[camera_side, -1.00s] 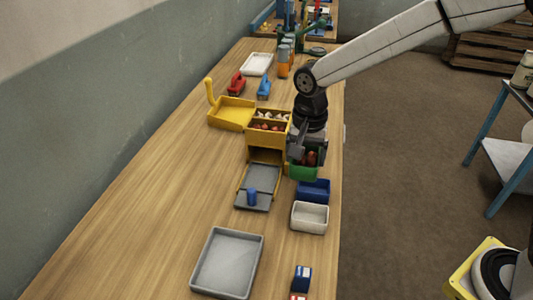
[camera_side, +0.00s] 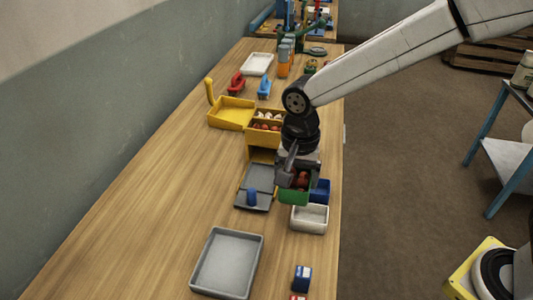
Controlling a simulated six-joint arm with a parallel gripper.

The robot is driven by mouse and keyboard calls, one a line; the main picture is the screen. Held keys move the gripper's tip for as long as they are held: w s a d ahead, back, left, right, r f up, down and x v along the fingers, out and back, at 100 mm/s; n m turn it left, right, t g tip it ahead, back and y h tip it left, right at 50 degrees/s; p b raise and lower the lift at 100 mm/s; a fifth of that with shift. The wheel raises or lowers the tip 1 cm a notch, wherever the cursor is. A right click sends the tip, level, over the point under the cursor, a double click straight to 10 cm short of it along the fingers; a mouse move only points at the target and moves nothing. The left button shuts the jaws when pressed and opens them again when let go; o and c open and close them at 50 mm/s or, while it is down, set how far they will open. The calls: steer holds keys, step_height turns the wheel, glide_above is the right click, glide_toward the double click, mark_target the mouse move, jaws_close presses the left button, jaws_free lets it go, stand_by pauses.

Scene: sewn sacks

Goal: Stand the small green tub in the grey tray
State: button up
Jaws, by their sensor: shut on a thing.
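The small green tub (camera_side: 294,197) hangs from my gripper (camera_side: 297,178), with red things (camera_side: 302,180) inside it. My gripper is shut on the tub from above, and its fingers partly hide the tub's rim. The tub looks upright, in front of the blue tub and just behind the white tub in the picture. I cannot tell its exact height above the table. The grey tray (camera_side: 206,282) lies on the table at the front, below and left of the gripper in the picture. The tray is empty.
A blue tub (camera_side: 321,188) and a white tub (camera_side: 309,226) stand close to the green tub. A small blue box (camera_side: 302,278) is right of the tray. Table between is clear.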

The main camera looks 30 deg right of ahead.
steer(key=s+a, duration=0.8)
steer(key=s, duration=0.4)
steer(key=shift+a+f, duration=0.3)
steer(key=shift+a, duration=0.1)
steer(key=shift+w, duration=0.15)
glide_above(231, 265)
steer(key=f, duration=0.8)
steer(key=shift+s+d+f, duration=0.25)
steer(key=shift+s, duration=0.15)
steer(key=shift+w+a+f, duration=0.25)
steer(key=shift+w+f, duration=0.05)
steer(key=shift+f, duration=0.1)
